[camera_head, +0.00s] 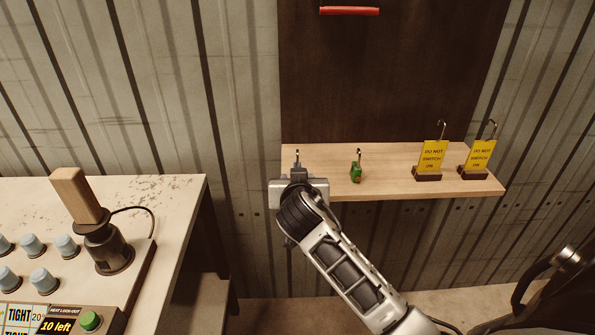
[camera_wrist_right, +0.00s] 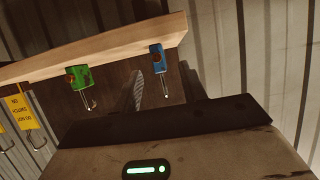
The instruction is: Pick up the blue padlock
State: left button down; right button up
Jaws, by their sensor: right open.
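The blue padlock (camera_wrist_right: 157,61) is at the shelf's edge in the right wrist view, its metal shackle pointing down in that picture. In the head view my right gripper covers its body; only a bit of metal, probably its shackle (camera_head: 297,153), shows above the gripper. My right gripper (camera_head: 298,173) is open, at the left end of the shelf, close to the padlock. Whether it touches the padlock I cannot tell. My left gripper is not in view.
The wooden shelf (camera_head: 400,187) also holds a green padlock (camera_head: 356,172) and two yellow tags (camera_head: 432,155) (camera_head: 480,156) on stands. A red handle (camera_head: 350,10) is above. A worn bench (camera_head: 180,190) with blue-grey knobs and a wood-topped lever (camera_head: 80,195) stands left.

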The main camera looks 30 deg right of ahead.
aim_at(298, 166)
jog(key=x, duration=0.5)
jog(key=shift+d+p, duration=0.15)
jog(key=shift+p, duration=0.15)
grip_shut()
jog(key=shift+r, duration=0.1)
